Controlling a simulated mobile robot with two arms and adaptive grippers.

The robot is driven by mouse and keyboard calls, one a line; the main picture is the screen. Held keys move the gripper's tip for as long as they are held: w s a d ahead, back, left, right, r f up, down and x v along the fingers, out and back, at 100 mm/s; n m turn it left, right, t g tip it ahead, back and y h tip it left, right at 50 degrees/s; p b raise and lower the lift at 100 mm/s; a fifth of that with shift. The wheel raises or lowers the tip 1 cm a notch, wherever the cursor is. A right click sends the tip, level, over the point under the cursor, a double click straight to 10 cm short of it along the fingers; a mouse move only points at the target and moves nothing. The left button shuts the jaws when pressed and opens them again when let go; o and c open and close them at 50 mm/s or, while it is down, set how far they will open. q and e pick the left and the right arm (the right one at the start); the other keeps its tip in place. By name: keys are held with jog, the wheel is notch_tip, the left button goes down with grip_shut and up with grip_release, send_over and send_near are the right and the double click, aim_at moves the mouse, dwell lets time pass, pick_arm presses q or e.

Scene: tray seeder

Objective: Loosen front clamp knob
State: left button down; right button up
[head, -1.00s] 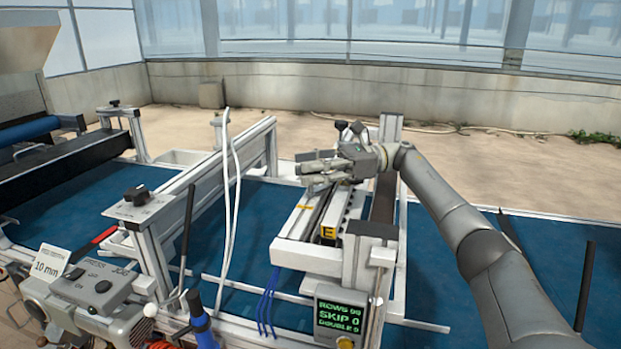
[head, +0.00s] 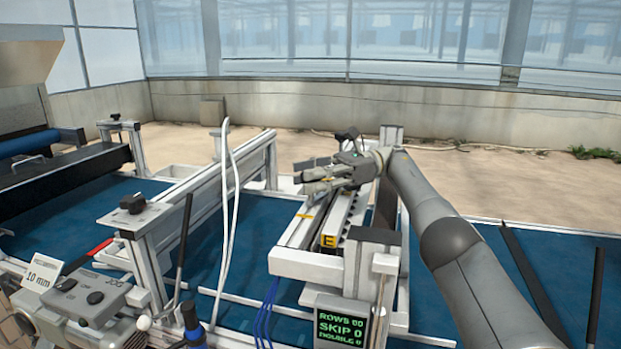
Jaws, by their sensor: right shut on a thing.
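My right gripper (head: 310,180) reaches in from the right over the light metal bar of the seeder (head: 335,215), which carries a yellow label "E" (head: 328,240). Its fingers point left and are shut at the bar's upper part. The front clamp knob is hidden by the fingers and hand, so its shape and turn do not show. A dark knob (head: 345,136) shows just behind the hand. My left gripper is out of view.
A display (head: 340,327) stands at the front of the frame, below a dark block (head: 375,235). White cables (head: 228,200) rise left of the bar. A metal gantry (head: 180,205) with a black knob (head: 132,203) stands further left. Blue surface (head: 90,210) lies around them.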

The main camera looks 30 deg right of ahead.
jog(key=shift+r, duration=0.15)
jog(key=o, duration=1)
jog(key=shift+o, duration=0.2)
